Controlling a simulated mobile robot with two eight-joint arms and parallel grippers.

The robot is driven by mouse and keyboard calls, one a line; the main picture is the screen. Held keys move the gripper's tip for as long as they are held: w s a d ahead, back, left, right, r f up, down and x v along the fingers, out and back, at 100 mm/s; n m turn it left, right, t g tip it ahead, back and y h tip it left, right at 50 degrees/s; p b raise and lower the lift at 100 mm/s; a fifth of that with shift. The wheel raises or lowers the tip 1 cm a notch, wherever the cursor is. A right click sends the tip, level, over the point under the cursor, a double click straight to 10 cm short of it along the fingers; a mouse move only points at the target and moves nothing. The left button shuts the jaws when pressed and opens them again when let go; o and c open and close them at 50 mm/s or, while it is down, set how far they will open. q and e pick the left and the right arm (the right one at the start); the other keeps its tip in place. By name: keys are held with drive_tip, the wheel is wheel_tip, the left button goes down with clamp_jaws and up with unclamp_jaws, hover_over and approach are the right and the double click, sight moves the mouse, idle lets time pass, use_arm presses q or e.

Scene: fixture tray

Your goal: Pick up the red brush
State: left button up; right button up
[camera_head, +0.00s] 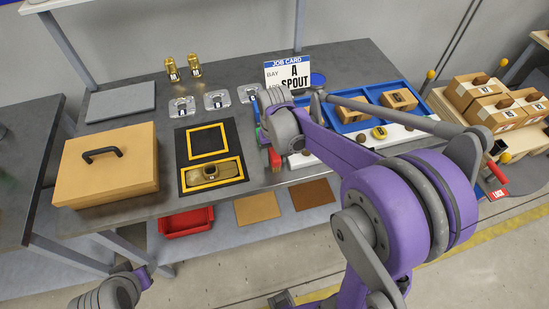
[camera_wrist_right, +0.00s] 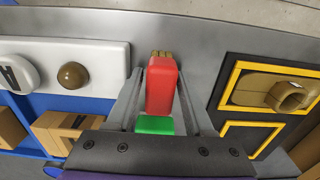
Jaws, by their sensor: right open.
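The red brush (camera_wrist_right: 162,86) stands out between my fingers in the right wrist view, with tan bristle tips at its far end. Its red part also shows in the head view (camera_head: 275,158), at the front edge of the grey table. My right gripper (camera_wrist_right: 160,100) is open, with one finger on each side of the brush. Whether either finger touches it, I cannot tell. In the head view, my right gripper (camera_head: 268,146) is mostly hidden by my own wrist. My left arm shows at the bottom left, but its jaws do not show.
A green piece (camera_wrist_right: 155,125) lies close behind the red brush. A black mat (camera_head: 215,138) with yellow frames is on the left, and a blue tray (camera_head: 378,93) with boxes on the right. The job card (camera_head: 287,72) stands behind. A red bin (camera_head: 186,222) is on the lower shelf.

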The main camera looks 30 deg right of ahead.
sight(274, 153)
clamp_jaws()
drive_tip(key=shift+r, duration=0.15)
wheel_tip(274, 153, up, 10)
drive_tip(key=shift+f+p, duration=0.1)
drive_tip(key=shift+p, duration=0.2)
drive_tip(key=shift+c, duration=1.6)
unclamp_jaws()
clamp_jaws()
drive_tip(key=shift+a+f, duration=0.1)
